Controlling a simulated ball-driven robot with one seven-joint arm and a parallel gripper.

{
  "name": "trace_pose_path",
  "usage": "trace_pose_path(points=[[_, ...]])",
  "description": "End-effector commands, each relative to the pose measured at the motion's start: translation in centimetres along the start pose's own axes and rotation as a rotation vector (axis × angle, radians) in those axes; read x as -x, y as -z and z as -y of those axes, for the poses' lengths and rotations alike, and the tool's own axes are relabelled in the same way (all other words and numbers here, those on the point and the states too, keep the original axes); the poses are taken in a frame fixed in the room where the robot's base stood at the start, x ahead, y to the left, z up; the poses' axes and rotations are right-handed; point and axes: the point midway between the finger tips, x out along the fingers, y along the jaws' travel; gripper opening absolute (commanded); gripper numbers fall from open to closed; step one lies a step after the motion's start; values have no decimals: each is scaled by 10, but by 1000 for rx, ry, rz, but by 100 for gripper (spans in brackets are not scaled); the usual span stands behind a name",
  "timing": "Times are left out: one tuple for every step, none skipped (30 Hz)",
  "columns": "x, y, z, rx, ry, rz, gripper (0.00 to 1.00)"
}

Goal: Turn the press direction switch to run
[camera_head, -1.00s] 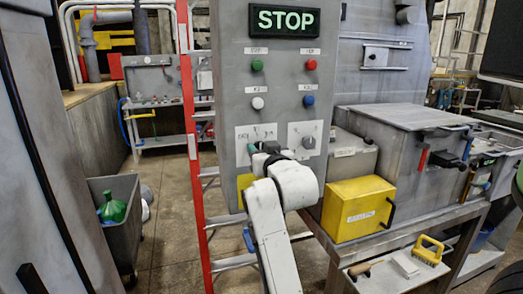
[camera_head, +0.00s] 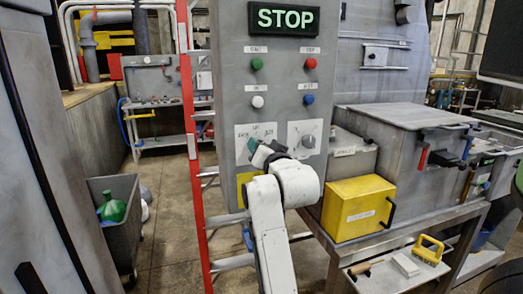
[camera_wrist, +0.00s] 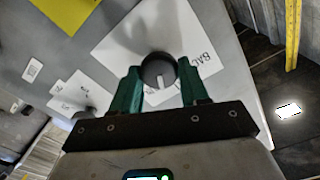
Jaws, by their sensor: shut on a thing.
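The press direction switch is a dark round knob (camera_wrist: 158,66) with a white pointer mark, on a white label plate (camera_head: 242,130) at the lower left of the grey control panel. In the wrist view the pointer faces down toward my gripper body, and part of a "BACK" label (camera_wrist: 207,57) shows right of the knob. My gripper (camera_head: 254,146) is at this plate and covers the knob in the head view. Its green fingers (camera_wrist: 159,72) are shut on the knob, one on each side. The other position labels are too small or hidden to read.
A lit STOP sign (camera_head: 285,18) tops the panel. Green (camera_head: 257,64), red (camera_head: 310,64), white (camera_head: 257,101) and blue (camera_head: 308,99) buttons sit above. A second dial (camera_head: 308,141) is close right. A yellow box (camera_head: 350,211) stands at right, a red ladder (camera_head: 192,150) at left.

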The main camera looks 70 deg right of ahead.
Motion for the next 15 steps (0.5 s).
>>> trace_pose_path(points=[[0,-1,0,-41,1,1,14],[0,-1,0,-66,0,1,14],[0,-1,0,-99,1,1,14],[0,-1,0,-124,1,1,14],[0,-1,-1,-148,1,1,14],[0,-1,-1,-177,1,1,14],[0,-2,-1,-199,1,1,14],[0,-2,-1,-219,1,1,14],[0,-2,-1,-244,1,1,14],[0,-2,-1,-263,1,1,14],[0,-2,-1,-280,1,1,14],[0,-1,-1,-301,1,1,14],[0,-1,-1,-315,1,1,14],[0,-1,-2,-328,1,1,14],[0,-1,-2,-344,0,1,14]])
